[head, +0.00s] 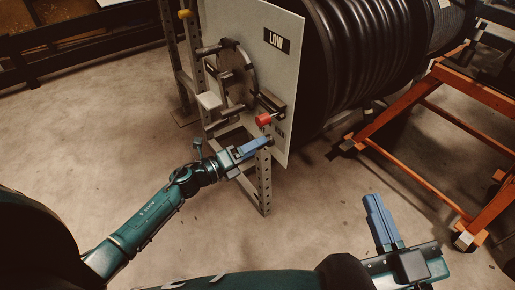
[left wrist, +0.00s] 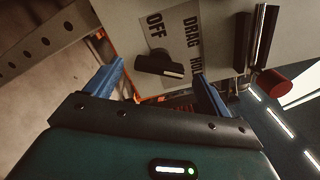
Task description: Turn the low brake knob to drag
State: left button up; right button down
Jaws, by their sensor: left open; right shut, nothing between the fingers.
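The low brake knob (left wrist: 160,63) is a black knob with a bright end, seen in the left wrist view on the grey panel. A label (left wrist: 172,33) beside it reads OFF, DRAG and a third, partly hidden word. I cannot tell for sure which word the knob points at. My left gripper (left wrist: 158,72) is open, one blue finger on each side of the knob, with no clear contact. In the head view my left gripper (head: 256,147) is at the panel's lower edge and the knob is hidden. My right gripper (head: 374,217) is shut and empty, away from the panel.
The panel (head: 284,60) marked LOW stands on a perforated metal frame (head: 264,185). A red-ended lever (head: 264,119) sits just above my left gripper. A black hose reel (head: 355,45) is behind, an orange cart (head: 415,110) at right. The floor in front is clear.

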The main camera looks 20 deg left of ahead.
pick_arm(q)
jog(key=shift+x, duration=1.05)
pick_arm(e)
jog(key=shift+r, duration=0.15)
pick_arm(q)
jog(key=c, duration=1)
